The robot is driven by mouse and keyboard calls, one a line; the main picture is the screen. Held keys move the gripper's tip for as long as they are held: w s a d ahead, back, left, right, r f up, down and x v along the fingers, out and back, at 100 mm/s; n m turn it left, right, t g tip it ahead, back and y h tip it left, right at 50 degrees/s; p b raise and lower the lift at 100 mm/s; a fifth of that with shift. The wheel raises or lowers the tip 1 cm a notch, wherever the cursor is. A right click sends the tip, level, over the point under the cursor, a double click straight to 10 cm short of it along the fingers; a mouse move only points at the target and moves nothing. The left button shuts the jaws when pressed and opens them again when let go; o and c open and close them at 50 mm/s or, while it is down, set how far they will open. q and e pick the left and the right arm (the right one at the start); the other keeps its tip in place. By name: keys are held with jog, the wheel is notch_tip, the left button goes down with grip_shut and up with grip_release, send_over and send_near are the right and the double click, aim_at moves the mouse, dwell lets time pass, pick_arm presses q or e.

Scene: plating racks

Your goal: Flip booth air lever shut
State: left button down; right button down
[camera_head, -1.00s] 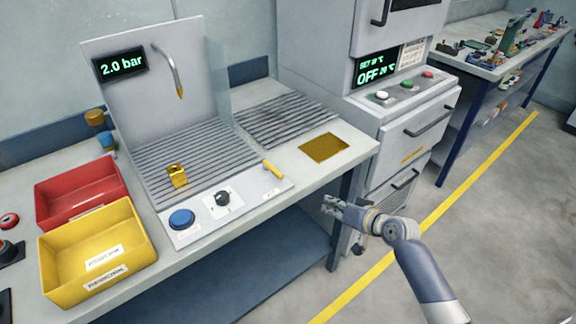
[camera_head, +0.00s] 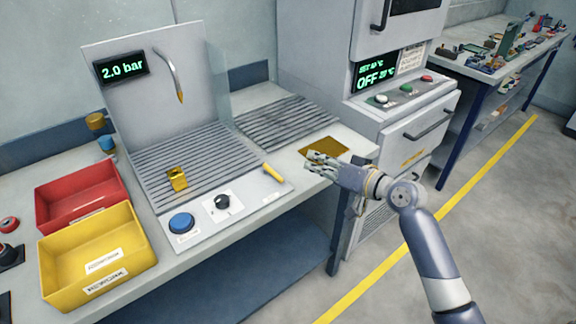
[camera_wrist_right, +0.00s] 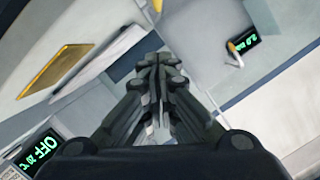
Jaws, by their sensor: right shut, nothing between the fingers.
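The booth air lever (camera_head: 273,172) is a short yellow handle at the right end of the booth's front panel (camera_head: 250,198). The booth display (camera_head: 121,67) reads 2.0 bar. My right gripper (camera_head: 312,161) is shut and empty, over the front edge of the bench, to the right of the lever and apart from it. In the right wrist view its fingers (camera_wrist_right: 155,65) are together, and the display (camera_wrist_right: 245,40) shows at the upper right. I cannot make out the lever in that view. My left gripper is not in view.
A blue button (camera_head: 181,222) and a black knob (camera_head: 222,201) sit on the panel left of the lever. A brass block (camera_head: 177,178) stands on the slatted grate (camera_head: 205,150). Red (camera_head: 75,205) and yellow (camera_head: 130,235) bins stand at left. A gold plate (camera_head: 338,145) lies beyond my gripper.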

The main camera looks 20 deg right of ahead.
aim_at(273, 175)
jog(key=w+a+f, duration=0.1)
jog(key=w, duration=0.1)
jog(key=w+a+f+p, duration=0.1)
jog(key=w+a, duration=0.1)
jog(key=w+a+f+p, duration=0.1)
jog(key=w+a, duration=0.1)
jog(key=shift+f, duration=0.4)
jog(key=shift+s+a+f, duration=0.2)
jog(key=shift+a+f, duration=0.05)
jog(key=shift+f, duration=0.3)
